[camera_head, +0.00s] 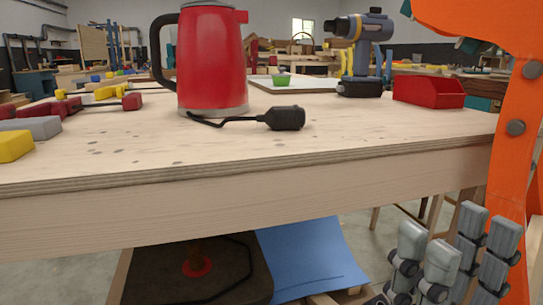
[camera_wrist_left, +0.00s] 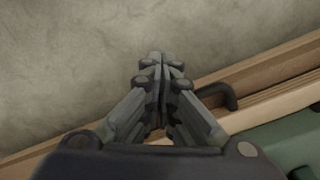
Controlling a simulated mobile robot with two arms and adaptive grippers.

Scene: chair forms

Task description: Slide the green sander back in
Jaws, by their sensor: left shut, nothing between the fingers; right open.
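In the left wrist view a green surface (camera_wrist_left: 285,145) shows at the lower right, cut off by the frame edge, next to a wooden edge (camera_wrist_left: 265,88). It may be the green sander, but I cannot tell. My left gripper (camera_wrist_left: 160,62) is shut with nothing between its fingers. Its fingers overlap the wooden edge in the picture, near a black curved piece (camera_wrist_left: 220,95). My left gripper does not show in the head view. My right gripper (camera_head: 453,238) is open and empty at the lower right of the head view, beside the workbench (camera_head: 330,185).
On the bench stand a red kettle (camera_head: 212,60), a black corded plug-like piece (camera_head: 285,118), a drill (camera_head: 362,55), a red bin (camera_head: 430,91) and a small green item (camera_head: 281,80). Below the bench are a dark panel (camera_head: 160,275) and a blue sheet (camera_head: 310,255).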

